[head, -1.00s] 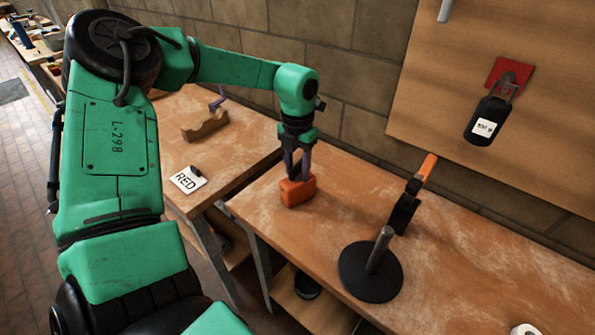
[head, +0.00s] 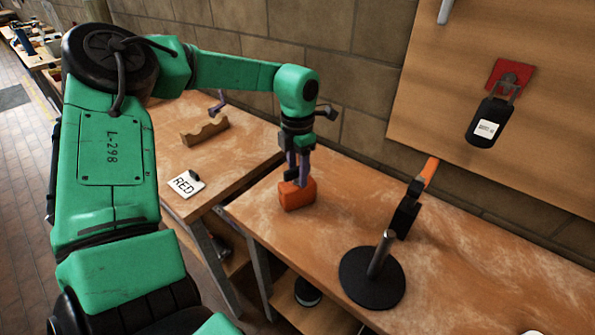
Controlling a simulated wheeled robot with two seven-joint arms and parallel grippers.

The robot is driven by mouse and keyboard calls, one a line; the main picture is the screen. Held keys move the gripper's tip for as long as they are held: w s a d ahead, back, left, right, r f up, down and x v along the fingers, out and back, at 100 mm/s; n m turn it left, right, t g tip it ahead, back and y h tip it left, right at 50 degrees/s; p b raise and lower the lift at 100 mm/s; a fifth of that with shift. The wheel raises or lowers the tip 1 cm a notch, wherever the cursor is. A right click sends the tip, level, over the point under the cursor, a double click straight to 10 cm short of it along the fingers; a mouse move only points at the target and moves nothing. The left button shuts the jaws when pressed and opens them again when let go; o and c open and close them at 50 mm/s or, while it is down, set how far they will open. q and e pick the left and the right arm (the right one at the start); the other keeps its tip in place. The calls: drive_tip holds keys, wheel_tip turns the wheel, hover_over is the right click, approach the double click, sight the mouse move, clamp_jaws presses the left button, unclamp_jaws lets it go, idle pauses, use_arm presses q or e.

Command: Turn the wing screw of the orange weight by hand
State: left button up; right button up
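The orange weight (head: 298,196) is a small block on the near workbench, left of the round black base. My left gripper (head: 298,178) points down from above, with its fingertips at the top of the weight. Its two purplish fingers are close together. The wing screw is not distinguishable; the fingers cover the top of the weight, so I cannot tell whether they are shut on it. My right gripper is not in view.
A round black base (head: 372,291) with a grey post stands to the right, beside a black tool with an orange end (head: 429,172). A black padlock-like tag (head: 486,122) hangs on the wooden board.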

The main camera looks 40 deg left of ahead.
use_arm(q)
wheel_tip(320, 180, up, 5)
drive_tip(key=p, duration=0.3)
idle(0.6)
